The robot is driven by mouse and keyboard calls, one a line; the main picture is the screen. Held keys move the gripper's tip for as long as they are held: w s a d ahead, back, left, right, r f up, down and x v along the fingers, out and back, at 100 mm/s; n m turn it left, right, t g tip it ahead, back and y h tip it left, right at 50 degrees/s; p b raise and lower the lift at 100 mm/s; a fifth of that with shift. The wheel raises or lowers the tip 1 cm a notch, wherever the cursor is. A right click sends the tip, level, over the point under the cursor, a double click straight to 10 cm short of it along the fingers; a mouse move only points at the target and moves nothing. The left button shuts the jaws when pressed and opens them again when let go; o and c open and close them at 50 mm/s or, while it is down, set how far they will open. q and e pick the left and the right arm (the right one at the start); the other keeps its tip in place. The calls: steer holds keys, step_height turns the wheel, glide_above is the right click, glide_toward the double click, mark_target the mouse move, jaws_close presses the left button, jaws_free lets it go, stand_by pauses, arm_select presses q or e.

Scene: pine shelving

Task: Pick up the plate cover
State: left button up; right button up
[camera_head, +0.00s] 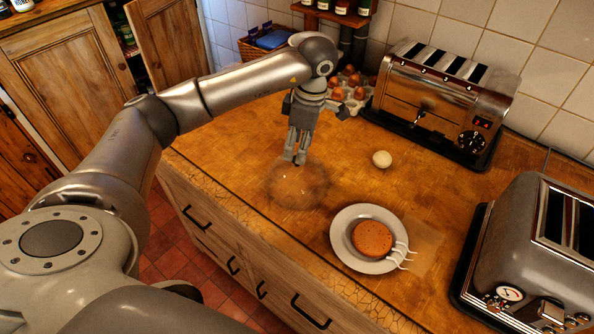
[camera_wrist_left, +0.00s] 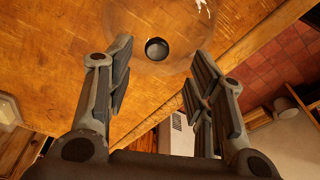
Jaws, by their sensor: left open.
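The plate cover (camera_head: 298,188) is a clear glass dome standing on the wooden counter near its front edge, left of the plate. In the left wrist view the see-through cover (camera_wrist_left: 182,38) shows at the top, with its dark round knob (camera_wrist_left: 157,49) facing the camera. My left gripper (camera_head: 296,158) points down over the cover's far side, close to it. In the left wrist view the open fingers of my left gripper (camera_wrist_left: 162,62) stand apart, with the knob seen between and beyond them. Nothing is held. Whether they touch the glass cannot be told. My right gripper is not in view.
A grey plate (camera_head: 345,247) holds a round brown cake (camera_head: 372,239); white prongs lie at its right rim. A pale ball (camera_head: 381,159), an egg tray (camera_head: 356,100) and two toasters (camera_head: 440,97) (camera_head: 535,255) stand on the counter. Bare wood lies between the cover and ball.

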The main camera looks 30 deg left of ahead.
mark_target(297, 171)
arm_select(q)
steer(key=f, duration=0.1)
steer(key=f+p, duration=0.1)
steer(key=f, duration=0.1)
steer(key=shift+w+a+f+p, duration=0.1)
steer(key=shift+a+f+p, duration=0.1)
steer(key=shift+f+p, duration=0.1)
steer(key=shift+f, duration=0.4)
jaws_close()
